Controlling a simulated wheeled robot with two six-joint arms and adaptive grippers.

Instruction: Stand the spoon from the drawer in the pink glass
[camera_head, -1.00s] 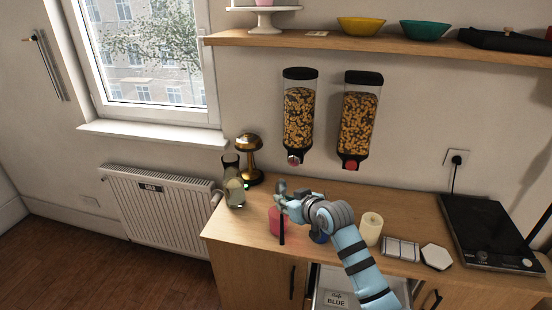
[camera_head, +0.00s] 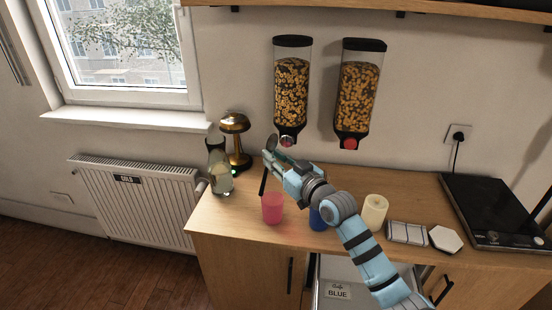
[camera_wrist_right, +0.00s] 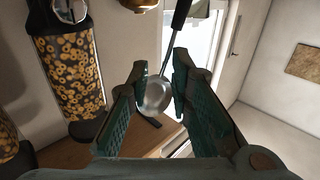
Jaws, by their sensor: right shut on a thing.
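My right gripper (camera_head: 274,160) is shut on the spoon, near its metal bowl (camera_head: 270,143). The spoon's black handle (camera_head: 263,184) hangs down from the gripper. The pink glass (camera_head: 272,208) stands upright on the counter, just below and slightly right of the handle's lower end. The handle looks to be outside the glass; its depth relative to the rim is hard to tell. In the right wrist view the spoon bowl (camera_wrist_right: 157,96) shows between the fingers, with the black handle (camera_wrist_right: 181,14) reaching to the top edge. My left gripper is not in view.
A blue glass (camera_head: 317,219) is partly hidden by my right arm. A carafe (camera_head: 219,172) and a gold lamp (camera_head: 236,140) stand at left, a candle (camera_head: 374,212) at right. The open drawer (camera_head: 338,291) has a BLUE label. Two cereal dispensers (camera_head: 292,90) hang behind.

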